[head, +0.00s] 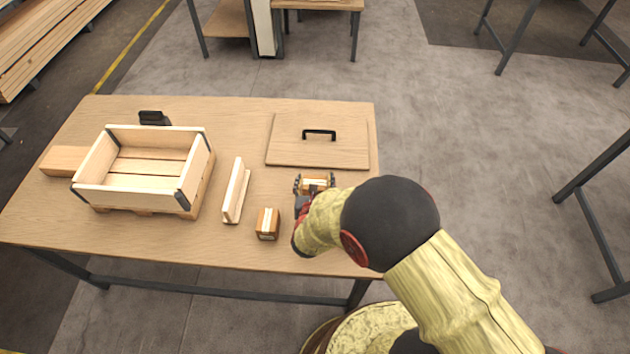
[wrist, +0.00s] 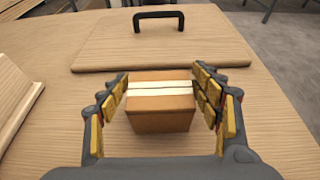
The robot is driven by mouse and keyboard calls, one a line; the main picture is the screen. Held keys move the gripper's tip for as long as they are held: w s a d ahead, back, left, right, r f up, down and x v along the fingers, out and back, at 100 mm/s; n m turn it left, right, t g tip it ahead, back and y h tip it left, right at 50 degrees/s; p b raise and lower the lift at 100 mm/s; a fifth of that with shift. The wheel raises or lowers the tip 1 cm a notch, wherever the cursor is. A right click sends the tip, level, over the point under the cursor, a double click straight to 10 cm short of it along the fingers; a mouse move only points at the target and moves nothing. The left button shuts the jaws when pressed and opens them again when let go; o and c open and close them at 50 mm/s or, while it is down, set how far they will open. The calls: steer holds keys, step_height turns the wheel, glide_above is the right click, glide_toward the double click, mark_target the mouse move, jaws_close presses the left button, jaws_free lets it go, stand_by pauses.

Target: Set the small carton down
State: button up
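A small brown carton (wrist: 160,120) with a pale tape strip across its top is between the fingers of my gripper (wrist: 162,88) in the wrist view. The fingertips meet its left and right sides, so my gripper is shut on it. In the head view the carton (head: 316,184) shows at the end of my arm, over the table (head: 215,250) just in front of the flat board. It looks level. Its underside is hidden, so I cannot tell whether it touches the table.
A second small carton (head: 268,224) stands left of my gripper. Beyond it are a pale wooden angle piece (head: 236,192) and an open wooden crate (head: 125,196). A flat board (head: 290,152) with a black handle (head: 319,133) lies behind my gripper. A wooden block (head: 62,160) is far left.

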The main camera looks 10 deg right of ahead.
steer(key=shift+o, duration=0.9)
steer(key=shift+r, duration=0.2)
steer(key=shift+s+a+r+p, duration=0.1)
steer(key=shift+s+r+p, duration=0.05)
steer(key=shift+s+p, duration=0.15)
steer(key=p+v, duration=0.4)
steer(key=v, duration=0.7)
steer(key=d+r+m+g+h, duration=0.3)
steer(key=d+r+m+h, duration=0.2)
steer(key=d+r+m, duration=0.6)
steer(key=s+d+r+m+g, duration=0.5)
steer(key=s+d+r+m, duration=0.1)
steer(key=d+r+m, duration=0.25)
steer(key=s+a+r+m+y, duration=0.6)
steer(key=s+r+m, duration=0.5)
steer(key=m, duration=0.3)
steer(key=shift+r+y, duration=0.5)
steer(key=shift+y, duration=0.3)
